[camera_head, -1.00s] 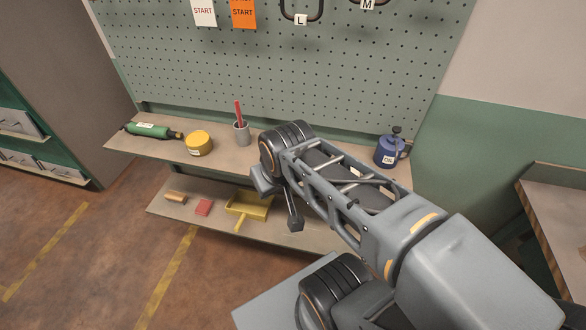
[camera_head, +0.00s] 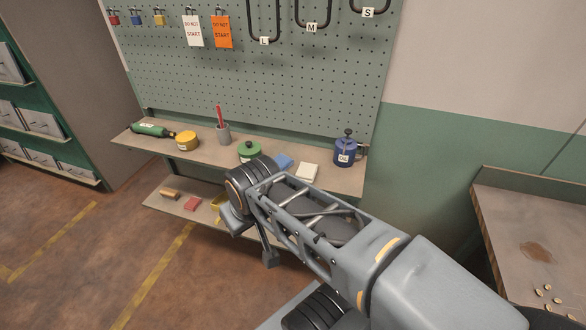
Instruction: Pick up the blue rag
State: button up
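The blue rag (camera_head: 284,162) lies on the upper shelf, between a green round tin and a pale block. It is small in the head view, and my arm hides part of the area just in front of it. My arm reaches in from the lower right, and its dark joint is in front of the shelf, left of the rag in the picture. I cannot make out my gripper's fingers; the end of the arm is hidden behind its own links.
A red block (camera_head: 192,204) lies below. A workbench (camera_head: 530,230) is at right.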

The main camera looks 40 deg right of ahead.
aim_at(284, 162)
jog(key=z, duration=0.95)
jog(key=i, duration=0.45)
jog(key=u, duration=0.1)
jog(key=k, duration=0.45)
jog(key=u, duration=0.9)
jog(key=i, duration=0.7)
jog(key=z, duration=0.95)
